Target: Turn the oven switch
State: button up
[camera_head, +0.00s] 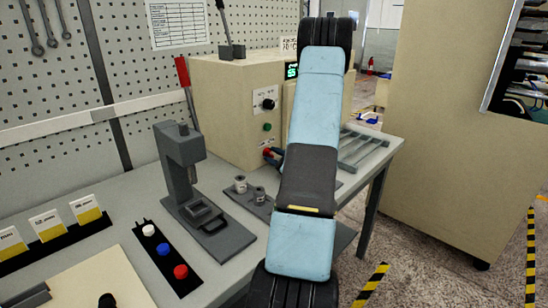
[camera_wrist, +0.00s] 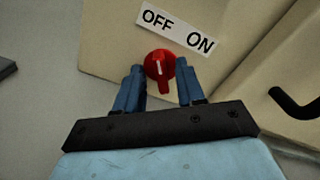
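The oven switch is a red knob (camera_wrist: 160,66) with a white line on it, on the front of the beige oven (camera_head: 225,100). In the wrist view a white label (camera_wrist: 176,30) above it reads OFF and ON. The line points nearly straight up in the picture, nearer the OFF side. My gripper (camera_wrist: 161,72) has its two blue fingers spread, one on each side of the knob. A gap shows on the right side; contact on the left cannot be told. In the head view the knob (camera_head: 267,152) shows small, with my gripper partly hidden by my arm.
A black dial (camera_head: 268,104) and a green button (camera_head: 267,127) sit above the switch on the oven. A dark curved handle (camera_wrist: 294,104) is at the right in the wrist view. A grey press (camera_head: 185,180) and small spools (camera_head: 240,184) stand on the bench nearby.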

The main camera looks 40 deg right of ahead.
jog(key=s, duration=0.9)
jog(key=s+d, duration=0.1)
jog(key=s, duration=0.3)
jog(key=shift+s+f, duration=0.15)
jog(key=shift+s, duration=0.25)
